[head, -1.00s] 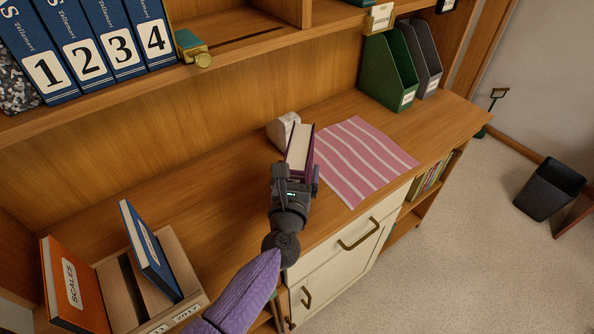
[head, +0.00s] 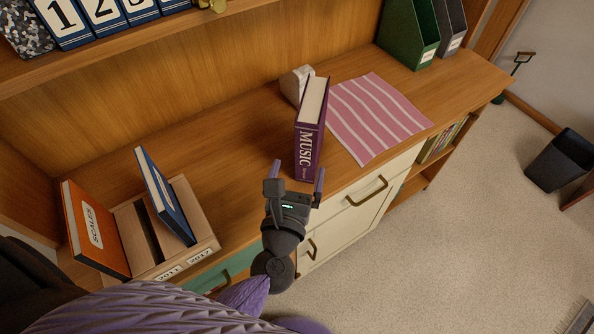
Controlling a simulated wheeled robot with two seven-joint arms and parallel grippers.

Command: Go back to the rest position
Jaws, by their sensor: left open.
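My left gripper (head: 298,180) is open, its two fingers apart, just in front of a purple book. The purple book (head: 309,140), with MUSIC on its spine, stands upright on the wooden desktop (head: 236,137). The fingertips are near the book's lower spine and nothing is held between them. I cannot tell whether a fingertip touches it. My right gripper is not in view.
A white block (head: 293,84) stands behind the book, and a pink striped cloth (head: 378,115) lies to its right. At left, a wooden holder (head: 200,216) has an orange book (head: 92,228) and a blue book (head: 165,195). Green (head: 408,35) and grey files stand at the back right.

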